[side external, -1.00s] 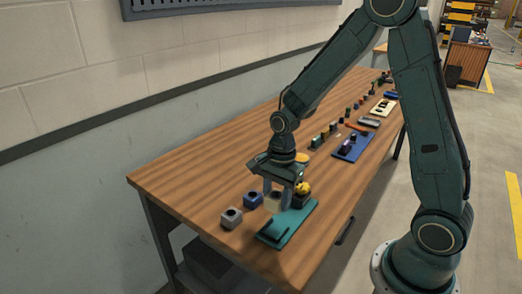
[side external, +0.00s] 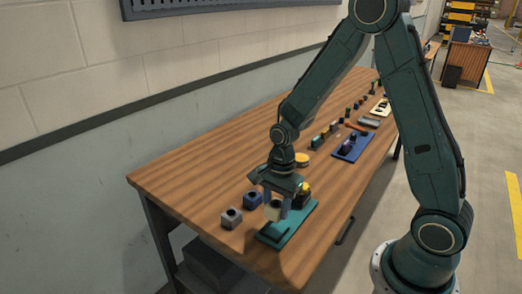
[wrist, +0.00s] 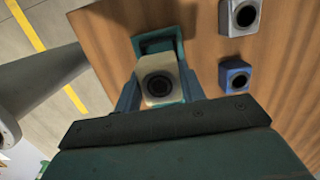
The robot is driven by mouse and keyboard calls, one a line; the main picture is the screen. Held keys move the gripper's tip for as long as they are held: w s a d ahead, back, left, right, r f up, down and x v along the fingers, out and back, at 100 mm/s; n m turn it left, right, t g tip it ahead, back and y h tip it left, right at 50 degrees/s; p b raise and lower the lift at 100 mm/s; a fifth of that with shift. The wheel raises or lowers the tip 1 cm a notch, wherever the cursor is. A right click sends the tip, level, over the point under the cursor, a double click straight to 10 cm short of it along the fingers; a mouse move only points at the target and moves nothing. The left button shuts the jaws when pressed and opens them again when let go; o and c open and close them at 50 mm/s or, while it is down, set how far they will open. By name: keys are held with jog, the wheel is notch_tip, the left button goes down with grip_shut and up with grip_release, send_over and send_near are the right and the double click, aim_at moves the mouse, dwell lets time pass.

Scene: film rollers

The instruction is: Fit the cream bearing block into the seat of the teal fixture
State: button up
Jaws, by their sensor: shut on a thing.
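The cream bearing block (side external: 273,211) is held between the two fingers of my gripper (side external: 275,207). In the wrist view the block (wrist: 173,72) shows its dark round bore facing the camera, with a finger on each side. The teal fixture (side external: 275,237) lies on the bench under and beside the block. Its raised end also shows in the wrist view (wrist: 158,44), just beyond the block. The block overlaps the fixture in both views; I cannot tell whether they touch. The seat is hidden by the block and gripper.
A blue block (side external: 253,199) and a grey block (side external: 231,218) stand left of the fixture. A dark block with a yellow top (side external: 303,197) stands at the fixture's far end. Other parts, including a blue tray (side external: 352,146), line the bench farther back. The bench's left part is clear.

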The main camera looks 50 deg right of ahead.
jog(key=shift+f, duration=2.85)
